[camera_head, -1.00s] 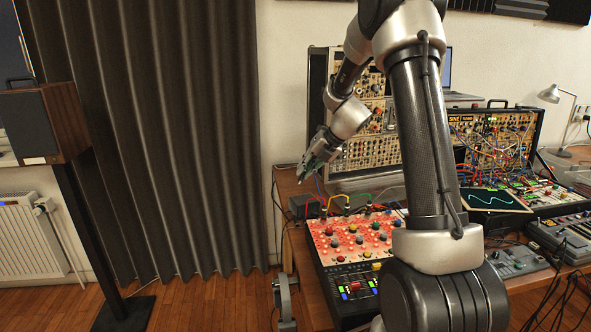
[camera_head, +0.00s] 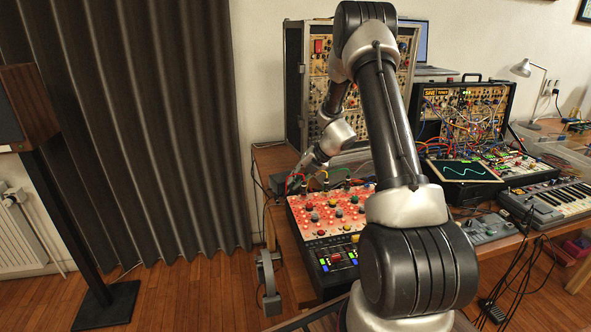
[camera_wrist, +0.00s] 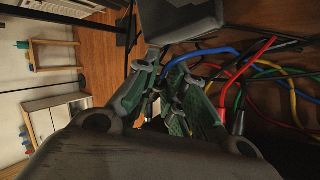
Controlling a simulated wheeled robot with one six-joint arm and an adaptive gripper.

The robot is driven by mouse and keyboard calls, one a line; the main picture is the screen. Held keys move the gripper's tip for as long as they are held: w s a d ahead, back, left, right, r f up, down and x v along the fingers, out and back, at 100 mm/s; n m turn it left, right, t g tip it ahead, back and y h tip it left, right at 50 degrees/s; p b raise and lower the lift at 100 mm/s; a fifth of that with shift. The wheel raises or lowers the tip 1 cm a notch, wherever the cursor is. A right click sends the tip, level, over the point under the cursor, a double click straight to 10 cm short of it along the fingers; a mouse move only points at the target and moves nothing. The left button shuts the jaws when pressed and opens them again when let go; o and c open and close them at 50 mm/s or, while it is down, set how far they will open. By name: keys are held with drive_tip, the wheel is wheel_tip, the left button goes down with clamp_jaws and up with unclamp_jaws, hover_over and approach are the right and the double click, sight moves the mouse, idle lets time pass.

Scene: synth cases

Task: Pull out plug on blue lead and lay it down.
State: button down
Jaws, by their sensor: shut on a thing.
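My gripper (camera_wrist: 168,98) is shut on the plug of the blue lead; its green-padded fingers hide most of the plug. The blue lead (camera_wrist: 205,52) runs out from behind the fingers in the wrist view. In the head view my gripper (camera_head: 293,184) is low at the back left corner of the red panel (camera_head: 330,212) with knobs. I cannot tell whether the plug is still seated. Red (camera_wrist: 250,62), green (camera_wrist: 237,100) and yellow (camera_wrist: 293,105) leads lie close to the right of the fingers in the wrist view.
A dark grey box (camera_wrist: 185,22) stands close to my fingers. A synth rack (camera_head: 303,85) rises behind. A scope with a wavy trace (camera_head: 462,171) and a patched synth case (camera_head: 470,100) stand to the right. Headphones (camera_head: 268,285) hang at the table's left edge.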

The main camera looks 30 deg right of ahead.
drive_tip(key=shift+f, duration=3)
drive_tip(key=c, duration=1.4)
unclamp_jaws()
wheel_tip(320, 180, up, 10)
drive_tip(key=shift+r, duration=0.1)
